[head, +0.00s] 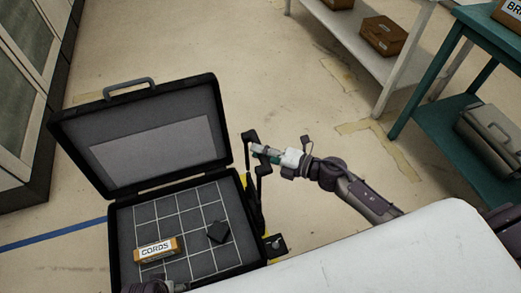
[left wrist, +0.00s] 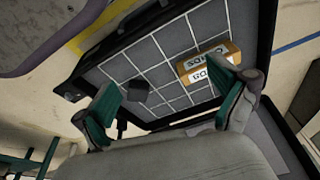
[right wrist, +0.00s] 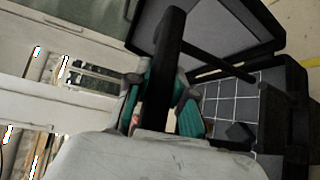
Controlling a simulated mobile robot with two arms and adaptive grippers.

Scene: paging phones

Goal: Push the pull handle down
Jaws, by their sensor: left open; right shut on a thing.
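The black pull handle (head: 249,137) stands raised at the right side of an open black case (head: 228,164). My right gripper (head: 268,154) is at the upper part of this handle and shut on it. In the right wrist view the handle (right wrist: 170,50) is a thick dark bar running up between the teal fingers (right wrist: 161,110). My left gripper (left wrist: 168,103) is open and empty in the left wrist view, over the gridded inside of the case. In the head view only a little of the left arm shows at the bottom edge.
In the case lie an orange box labelled CORDS (head: 158,249) and a small black block (head: 218,232). The case lid (head: 146,135) stands open. A white surface (head: 400,250) fills the lower right. A teal table (head: 450,95) and shelves stand farther back. Floor between is clear.

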